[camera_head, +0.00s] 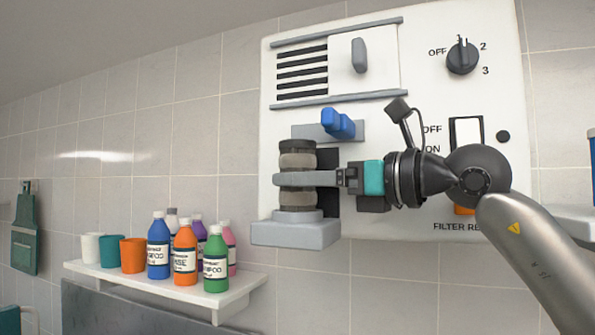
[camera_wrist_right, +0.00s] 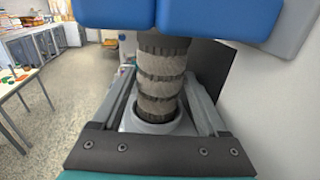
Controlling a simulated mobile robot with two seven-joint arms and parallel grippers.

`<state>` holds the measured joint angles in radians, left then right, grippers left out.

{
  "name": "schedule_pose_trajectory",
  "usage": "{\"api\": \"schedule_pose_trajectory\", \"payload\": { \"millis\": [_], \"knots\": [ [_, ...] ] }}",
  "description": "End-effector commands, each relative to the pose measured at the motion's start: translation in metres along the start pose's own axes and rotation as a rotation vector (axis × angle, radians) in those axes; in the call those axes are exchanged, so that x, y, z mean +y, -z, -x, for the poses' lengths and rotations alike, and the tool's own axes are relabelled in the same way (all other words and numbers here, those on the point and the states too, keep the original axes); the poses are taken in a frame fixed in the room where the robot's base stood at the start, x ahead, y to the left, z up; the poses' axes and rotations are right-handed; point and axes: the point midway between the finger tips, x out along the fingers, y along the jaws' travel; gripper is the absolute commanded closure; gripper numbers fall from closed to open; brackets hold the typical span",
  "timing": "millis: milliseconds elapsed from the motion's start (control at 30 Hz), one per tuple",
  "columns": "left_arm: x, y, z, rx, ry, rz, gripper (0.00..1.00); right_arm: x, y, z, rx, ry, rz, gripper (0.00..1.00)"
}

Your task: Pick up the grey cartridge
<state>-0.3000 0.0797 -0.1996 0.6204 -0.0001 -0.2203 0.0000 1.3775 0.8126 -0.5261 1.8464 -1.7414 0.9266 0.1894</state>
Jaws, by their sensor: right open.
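The grey cartridge (camera_head: 297,160) is a ribbed upright cylinder with dark bands. It stands in a round grey seat (camera_head: 298,215) on the ledge of the white wall panel. My right gripper (camera_head: 295,179) reaches in from the right at the cartridge's middle height. In the right wrist view the cartridge (camera_wrist_right: 160,75) stands between the two grey fingers, one on each side. The jaws are open around it. The wrist view does not clearly show whether either finger touches it. My left gripper is not in view.
A blue clamp (camera_head: 338,124) sits just above the cartridge and spans the top of the wrist view. The grey ledge (camera_head: 295,235) juts out below. The panel (camera_head: 430,90) has a dial and a rocker switch. A white shelf (camera_head: 165,281) holds cups and several bottles at lower left.

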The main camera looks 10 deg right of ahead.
Motion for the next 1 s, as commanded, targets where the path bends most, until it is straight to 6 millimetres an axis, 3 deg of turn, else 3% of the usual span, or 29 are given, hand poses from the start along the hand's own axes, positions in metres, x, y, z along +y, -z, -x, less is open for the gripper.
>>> {"api": "schedule_pose_trajectory", "payload": {
  "millis": [100,367,1000],
  "knots": [
    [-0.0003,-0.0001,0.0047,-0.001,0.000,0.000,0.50,0.0002,-0.0013,-0.0121,-0.001,-0.001,0.000,0.24],
    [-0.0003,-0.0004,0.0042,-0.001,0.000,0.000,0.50,0.0000,0.0002,-0.0145,-0.001,0.000,0.000,0.24],
    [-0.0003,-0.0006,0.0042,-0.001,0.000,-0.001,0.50,0.0000,-0.0004,-0.0139,-0.002,0.000,0.001,0.93]
  ]
}}
